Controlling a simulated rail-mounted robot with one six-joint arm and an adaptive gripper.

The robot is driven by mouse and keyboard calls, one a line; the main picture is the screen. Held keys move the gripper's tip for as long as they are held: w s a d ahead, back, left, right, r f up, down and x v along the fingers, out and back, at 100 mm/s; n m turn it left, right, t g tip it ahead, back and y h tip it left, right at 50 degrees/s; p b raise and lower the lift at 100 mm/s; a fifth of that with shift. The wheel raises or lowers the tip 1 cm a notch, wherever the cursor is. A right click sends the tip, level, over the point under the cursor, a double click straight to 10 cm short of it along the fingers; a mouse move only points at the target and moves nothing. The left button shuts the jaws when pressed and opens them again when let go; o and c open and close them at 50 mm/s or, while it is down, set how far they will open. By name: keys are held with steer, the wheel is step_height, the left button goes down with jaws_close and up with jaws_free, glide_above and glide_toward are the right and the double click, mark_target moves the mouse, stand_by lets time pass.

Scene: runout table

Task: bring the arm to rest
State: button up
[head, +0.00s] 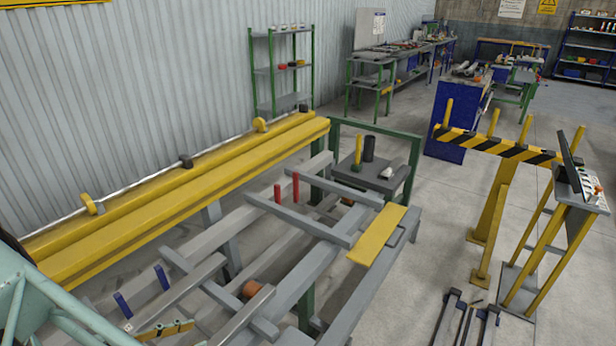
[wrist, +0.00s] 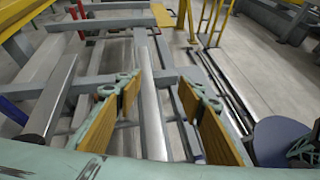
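My gripper (wrist: 160,88) is open in the wrist view, its two fingers with yellow-brown pads standing well apart. Nothing is held between the pads. A grey metal bar (wrist: 150,105) of the runout table shows in the gap, seemingly beyond the fingers. In the head view my gripper (head: 167,329) is at the bottom left, low over the near end of the runout table (head: 303,280). My pale green arm reaches in from the lower left corner. The clearance between fingers and table bars cannot be told.
Two blue posts (head: 162,277) and two red posts (head: 295,186) rise from the table's bars. A long yellow beam (head: 180,205) runs along the left. A yellow plate (head: 377,236) lies at the table's right. A striped barrier (head: 495,146) and control stand (head: 580,205) are farther right, with open floor between.

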steer(key=w+d+r+m+g, duration=0.35)
steer(key=w+d+r, duration=0.25)
steer(key=d+r, duration=0.4)
steer(key=w+d+r+m+g, duration=0.2)
steer(key=w+d+r+m, duration=0.35)
steer(key=d+r, duration=0.45)
steer(key=d+r+m+g+y+p, duration=0.15)
steer(key=d+r+m, duration=0.25)
steer(key=d+r, duration=0.55)
steer(key=d+r+m+g+y, duration=0.1)
steer(key=d+r+m+g, duration=0.15)
steer(key=d+r, duration=0.75)
steer(key=s+d+r+m+y, duration=0.1)
steer(key=s+d+r+m, duration=0.15)
steer(key=d, duration=0.45)
steer(key=s+d+r+m+y, duration=0.1)
steer(key=s+d+r+m, duration=0.2)
steer(key=d, duration=0.4)
steer(key=s+d+r+m+t+y, duration=0.1)
steer(key=s+m, duration=0.1)
steer(key=s, duration=0.6)
steer(key=s+d+r+m+t+y+b, duration=0.1)
steer(key=s, duration=0.7)
steer(key=s+d+r+m+t+y+b, duration=0.1)
steer(key=s+m+t+y, duration=0.1)
steer(key=s, duration=0.7)
steer(key=shift+m, duration=0.3)
